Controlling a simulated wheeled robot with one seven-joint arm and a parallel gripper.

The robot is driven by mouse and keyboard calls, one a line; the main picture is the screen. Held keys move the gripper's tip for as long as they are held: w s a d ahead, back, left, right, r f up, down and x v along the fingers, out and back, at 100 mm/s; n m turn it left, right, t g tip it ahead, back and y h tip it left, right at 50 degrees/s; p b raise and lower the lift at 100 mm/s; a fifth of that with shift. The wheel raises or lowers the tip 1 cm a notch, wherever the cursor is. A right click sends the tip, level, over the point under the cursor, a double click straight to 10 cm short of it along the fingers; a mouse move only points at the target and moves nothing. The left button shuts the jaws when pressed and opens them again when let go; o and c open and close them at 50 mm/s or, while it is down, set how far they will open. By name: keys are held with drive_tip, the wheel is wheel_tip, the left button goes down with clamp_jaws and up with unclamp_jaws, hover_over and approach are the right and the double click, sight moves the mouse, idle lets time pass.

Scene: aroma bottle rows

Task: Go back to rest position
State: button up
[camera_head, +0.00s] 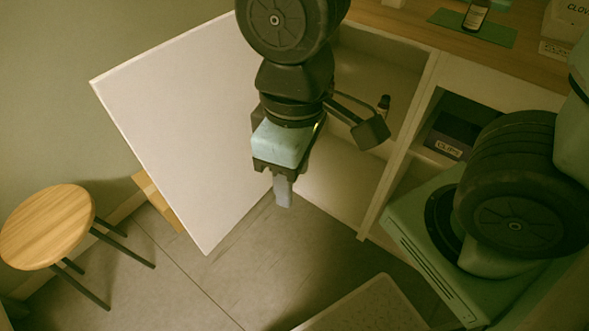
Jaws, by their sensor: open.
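My gripper (283,190) hangs pointing down in front of the open cabinet, near the inner side of its white door (175,130). Its fingers show only partly from above, and I see nothing held between them. Another dark bottle (475,15) with a pale label stands on a green mat (445,18) on the wooden counter.
A round wooden stool (47,226) stands at the lower left. A dark box (462,125) labelled "CLIPS" sits in the right compartment. A pale box (565,20) stands at the counter's right end. A pale flat panel (370,308) is at the bottom. Floor (225,275) left of it is clear.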

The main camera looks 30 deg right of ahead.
drive_tip(key=shift+s+a+r, duration=0.1)
drive_tip(key=shift+s+r, duration=0.15)
drive_tip(key=shift+s, duration=0.15)
wheel_tip(320, 180, up, 13)
drive_tip(key=p, duration=1.3)
drive_tip(key=shift+f, duration=0.1)
